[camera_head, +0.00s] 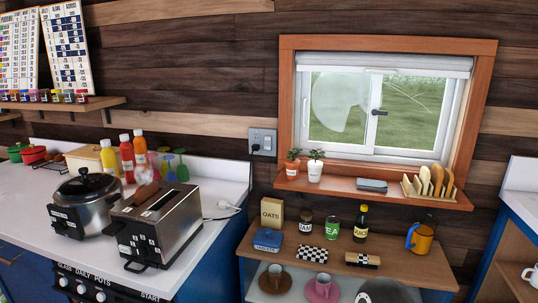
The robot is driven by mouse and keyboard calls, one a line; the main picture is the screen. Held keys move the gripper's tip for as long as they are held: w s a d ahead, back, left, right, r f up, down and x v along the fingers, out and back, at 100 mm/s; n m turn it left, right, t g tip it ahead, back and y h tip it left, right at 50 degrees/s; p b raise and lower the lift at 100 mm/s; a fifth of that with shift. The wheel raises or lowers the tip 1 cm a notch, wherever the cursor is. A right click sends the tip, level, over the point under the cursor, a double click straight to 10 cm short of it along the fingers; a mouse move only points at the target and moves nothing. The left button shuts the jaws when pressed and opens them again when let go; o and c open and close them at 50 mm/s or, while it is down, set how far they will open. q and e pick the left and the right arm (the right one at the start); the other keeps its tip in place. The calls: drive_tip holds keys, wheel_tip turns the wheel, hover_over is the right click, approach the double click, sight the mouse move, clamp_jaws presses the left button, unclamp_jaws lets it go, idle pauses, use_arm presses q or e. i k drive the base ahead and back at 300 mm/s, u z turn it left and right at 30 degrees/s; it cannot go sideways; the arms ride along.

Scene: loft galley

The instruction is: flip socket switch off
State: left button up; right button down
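The wall socket (263,142) is a small grey plate on the wood-plank wall, left of the window and above the gap between the counter and the low shelf unit. A black plug (256,147) sits in its lower left part. The socket's switch is too small to tell which way it is set. Neither of my grippers can be made out in the view, and nothing touches the socket.
A toaster (157,228) and a cooker pot (85,205) stand on the white counter (25,205), with sauce bottles (127,158) behind. A window ledge (345,186) with plants juts out right of the socket. A shelf unit (405,263) below holds jars and boxes.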

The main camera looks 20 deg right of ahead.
sight(268, 139)
drive_tip(key=z, duration=0.1)
drive_tip(key=i, duration=1)
drive_tip(key=u, duration=0.1)
